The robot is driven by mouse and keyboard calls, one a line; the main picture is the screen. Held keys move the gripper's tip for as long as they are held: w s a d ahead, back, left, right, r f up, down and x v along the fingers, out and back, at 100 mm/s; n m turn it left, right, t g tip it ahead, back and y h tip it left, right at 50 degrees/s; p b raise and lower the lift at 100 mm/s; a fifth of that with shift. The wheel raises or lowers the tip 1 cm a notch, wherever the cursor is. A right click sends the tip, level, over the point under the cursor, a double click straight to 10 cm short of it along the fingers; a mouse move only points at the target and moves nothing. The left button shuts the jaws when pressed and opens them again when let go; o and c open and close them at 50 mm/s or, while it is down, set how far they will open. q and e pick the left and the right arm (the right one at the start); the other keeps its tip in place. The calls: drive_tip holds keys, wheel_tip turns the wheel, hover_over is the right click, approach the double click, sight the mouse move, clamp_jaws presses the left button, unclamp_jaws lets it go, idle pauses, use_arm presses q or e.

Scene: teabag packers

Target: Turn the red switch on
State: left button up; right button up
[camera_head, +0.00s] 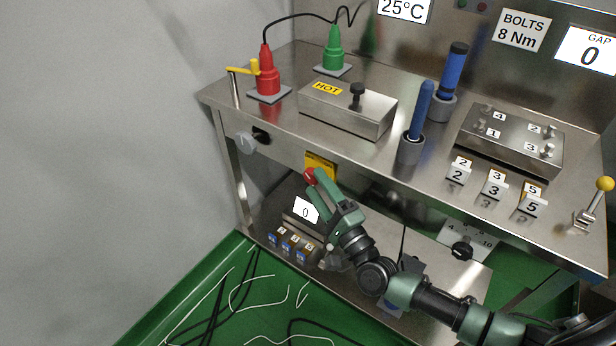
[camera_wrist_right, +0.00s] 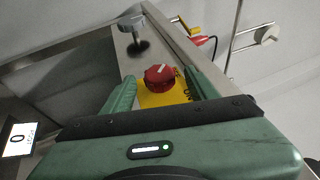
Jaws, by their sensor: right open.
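The red switch (camera_head: 310,177) is a round knob on a yellow plate (camera_head: 320,163) on the front face of the steel bench. In the right wrist view the red switch (camera_wrist_right: 159,77) shows a pale mark on its face, and the yellow plate (camera_wrist_right: 160,98) lies behind it. My right gripper (camera_head: 316,184) is open at the knob. In the right wrist view its fingers stand on either side of the red switch, with gaps visible. I cannot tell whether a finger touches it. My left gripper is not in view.
A grey knob (camera_head: 246,143) sits on the front face to the left. A HOT box (camera_head: 345,112) and red (camera_head: 267,80) and green (camera_head: 334,50) plugs stand on the bench top. Below, a shelf holds a display reading 0 (camera_head: 306,210). Cables lie on the green floor.

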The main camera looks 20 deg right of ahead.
sight(314, 182)
drive_tip(key=shift+x, duration=1.8)
drive_tip(key=shift+c, duration=0.3)
clamp_jaws()
